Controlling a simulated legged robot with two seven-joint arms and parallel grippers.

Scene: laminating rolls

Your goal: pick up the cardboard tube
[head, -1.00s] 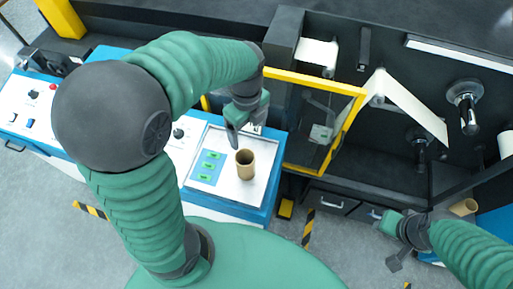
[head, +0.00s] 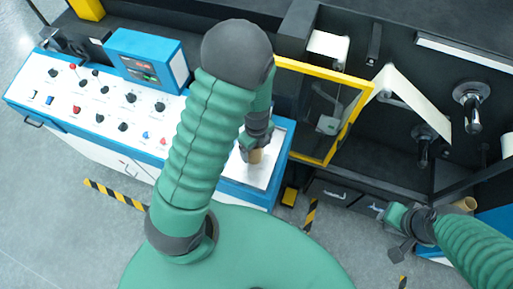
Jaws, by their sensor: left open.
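The brown cardboard tube (head: 256,156) stands on the white top of the blue cabinet, near its right end. My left gripper (head: 252,150) is right over the tube, its fingers pointing down. It is open, with its fingertips at or around the tube's upper part; whether they touch it I cannot tell. The upper part of the tube is hidden by the gripper. My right gripper (head: 392,217) is at the lower right, away from the tube, and its finger gap is not clear.
The blue control console (head: 90,105) with several knobs lies to the left. A yellow-framed guard door (head: 345,125) stands close on the right of the tube. Another brown tube (head: 466,204) is at the right, near my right arm. Black machine rollers (head: 470,105) are behind.

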